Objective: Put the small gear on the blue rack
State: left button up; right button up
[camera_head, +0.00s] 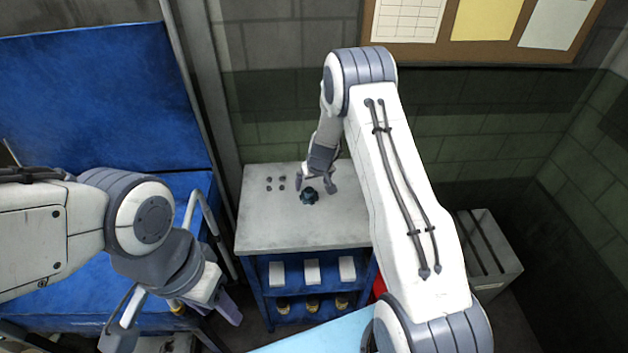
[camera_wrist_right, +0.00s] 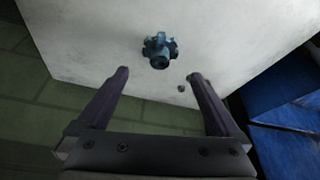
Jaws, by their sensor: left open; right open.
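The small gear (camera_head: 309,196), dark blue-grey and toothed, sits on the pale top of a blue cabinet in the head view. In the right wrist view the gear (camera_wrist_right: 160,50) lies beyond the fingertips, roughly centred between them and not touched. My right gripper (camera_head: 315,186) is open and empty, close to the gear; its fingers also show in the right wrist view (camera_wrist_right: 160,75). My left gripper (camera_head: 170,318) is open and empty at the lower left, away from the cabinet. The blue rack may be the blue structure (camera_head: 90,100) at the left; I cannot tell for sure.
White boxes (camera_head: 312,271) fill the shelf below. A grey bin (camera_head: 490,250) stands at the right. A wall with a notice board (camera_head: 410,50) closes the back.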

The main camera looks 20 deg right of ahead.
jog(key=s+a+r+n+g+y, duration=0.2)
jog(key=s+a+r+n, duration=0.1)
jog(key=s+a+r, duration=1.2)
jog(key=s+a+r+n+g, duration=0.1)
jog(key=s+r, duration=0.2)
jog(key=s, duration=0.5)
jog(key=s+a+r+n, duration=0.2)
jog(key=s+r, duration=0.1)
jog(key=s, duration=0.5)
jog(key=s+a+r+n+g+h, duration=0.1)
jog(key=s+r, duration=0.1)
jog(key=s, duration=0.7)
jog(key=shift+a+r+g, duration=0.3)
jog(key=shift+a+r, duration=0.05)
jog(key=shift+r, duration=0.05)
